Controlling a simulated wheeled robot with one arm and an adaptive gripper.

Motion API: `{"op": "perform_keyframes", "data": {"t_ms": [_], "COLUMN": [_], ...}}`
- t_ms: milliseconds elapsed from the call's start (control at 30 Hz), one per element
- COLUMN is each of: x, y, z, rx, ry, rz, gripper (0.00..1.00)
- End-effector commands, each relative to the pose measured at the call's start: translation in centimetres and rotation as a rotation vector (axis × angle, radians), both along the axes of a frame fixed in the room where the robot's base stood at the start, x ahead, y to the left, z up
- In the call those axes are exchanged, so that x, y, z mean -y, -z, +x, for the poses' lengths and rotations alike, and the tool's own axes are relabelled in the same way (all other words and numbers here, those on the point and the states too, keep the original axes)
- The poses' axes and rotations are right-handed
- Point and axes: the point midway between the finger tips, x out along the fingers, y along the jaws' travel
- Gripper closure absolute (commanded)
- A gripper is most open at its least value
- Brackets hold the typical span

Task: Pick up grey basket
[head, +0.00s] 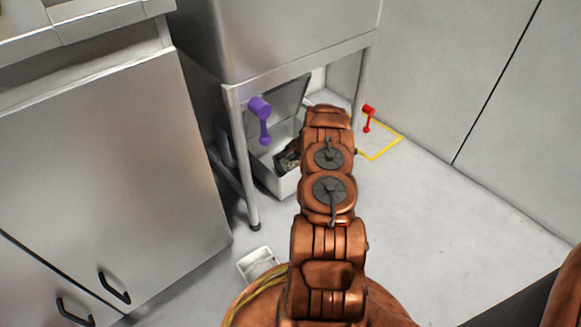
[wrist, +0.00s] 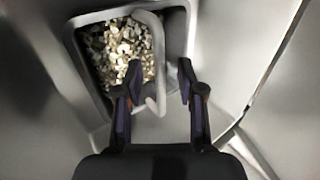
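The grey basket (head: 270,179) stands on the floor under a metal sink unit in the head view, partly hidden by my arm. In the wrist view the basket (wrist: 76,62) is seen from above, with light and brown broken pieces (wrist: 112,45) inside. Its curved pale grey handle (wrist: 159,50) crosses over the opening. My gripper (wrist: 160,70) is open, with one finger on each side of the handle. I cannot tell whether either finger touches it. In the head view my gripper is mostly hidden behind my arm.
The sink unit's metal legs (head: 239,155) stand close to the basket. A purple lever (head: 262,120) and a red lever (head: 368,116) hang nearby. A small white tray (head: 257,263) lies on the floor. Metal cabinets (head: 95,180) fill the left. Floor at right is clear, with a yellow outline (head: 385,150).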

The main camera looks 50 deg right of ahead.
Motion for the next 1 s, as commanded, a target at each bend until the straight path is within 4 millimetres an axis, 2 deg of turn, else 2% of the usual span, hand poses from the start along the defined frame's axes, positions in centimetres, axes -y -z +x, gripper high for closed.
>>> {"op": "perform_keyframes", "data": {"t_ms": [367,733,1000], "x": [0.07,0.06,0.05], "y": [0.45,0.45,0.47], "z": [0.33,0.35,0.34], "rx": [0.0,0.0,0.0], "ry": [0.001,0.0,0.0], "rz": [0.0,0.0,0.0], "gripper": [0.62,1.0,1.0]}}
